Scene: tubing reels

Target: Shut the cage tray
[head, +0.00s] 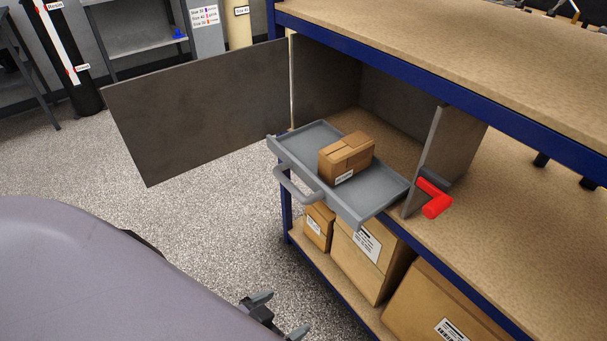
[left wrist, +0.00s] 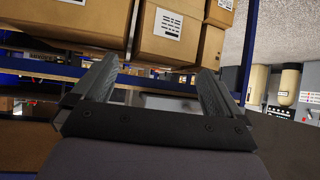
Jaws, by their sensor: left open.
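The grey cage tray (head: 300,150) is slid out of the front of an open compartment (head: 390,90) under the bench top. A curved grey handle (head: 293,187) is on its front edge, and a small brown box (head: 346,158) sits in it. My left gripper (head: 280,314) is low at the bottom of the head view, below the tray and apart from it. Its fingers are spread and empty, as the left wrist view (left wrist: 155,85) also shows. The tray cannot be made out in the left wrist view. My right gripper is not in view.
A dark door (head: 200,110) stands swung open to the left of the tray. A red latch handle (head: 434,198) is at the compartment's right wall. Cardboard boxes (head: 362,255) fill the lower shelf. Speckled floor (head: 200,215) is clear before the tray.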

